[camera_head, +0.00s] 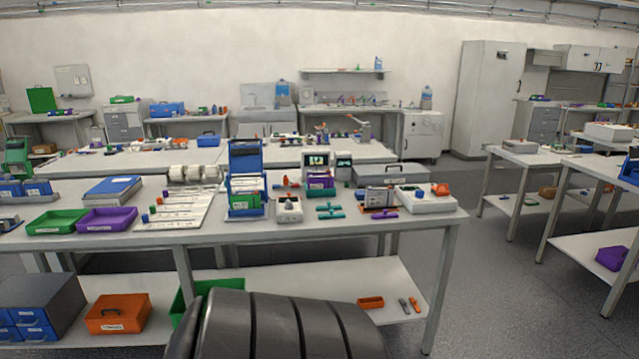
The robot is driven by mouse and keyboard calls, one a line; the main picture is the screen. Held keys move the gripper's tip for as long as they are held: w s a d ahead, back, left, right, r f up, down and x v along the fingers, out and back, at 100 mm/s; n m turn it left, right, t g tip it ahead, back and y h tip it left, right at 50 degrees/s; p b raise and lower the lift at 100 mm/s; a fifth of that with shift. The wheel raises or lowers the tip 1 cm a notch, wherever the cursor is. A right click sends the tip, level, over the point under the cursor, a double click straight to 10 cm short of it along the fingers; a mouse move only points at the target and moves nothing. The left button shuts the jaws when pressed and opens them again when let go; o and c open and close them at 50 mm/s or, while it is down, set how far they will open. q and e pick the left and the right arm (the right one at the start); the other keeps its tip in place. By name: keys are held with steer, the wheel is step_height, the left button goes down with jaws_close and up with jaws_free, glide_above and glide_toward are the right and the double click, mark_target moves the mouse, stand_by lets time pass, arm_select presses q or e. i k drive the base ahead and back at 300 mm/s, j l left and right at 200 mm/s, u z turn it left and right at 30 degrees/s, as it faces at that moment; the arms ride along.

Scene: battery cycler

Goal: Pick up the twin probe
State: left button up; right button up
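I cannot tell for sure which thing is the twin probe. Two small teal tools (330,207) lie side by side near the front of the nearest workbench (300,228). A small purple piece (384,214) lies to their right, in front of a grey and brown device (376,197). All are too small to make out in detail. Neither of my grippers is in view.
A blue rack (246,180), a white box with a dial (289,210) and a white instrument (425,199) stand on the bench. Green (57,222) and purple (107,219) trays lie left. A lower shelf (388,278) holds bins. Floor is open at right.

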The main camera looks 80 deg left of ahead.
mark_target(286, 185)
steer(key=u, duration=1.55)
steer(key=i+j+u, duration=0.1)
steer(key=u, duration=0.35)
steer(key=i+u, duration=0.2)
steer(key=u, duration=0.25)
steer(key=i+u, duration=0.15)
steer(key=u, duration=0.3)
steer(key=i, duration=0.2)
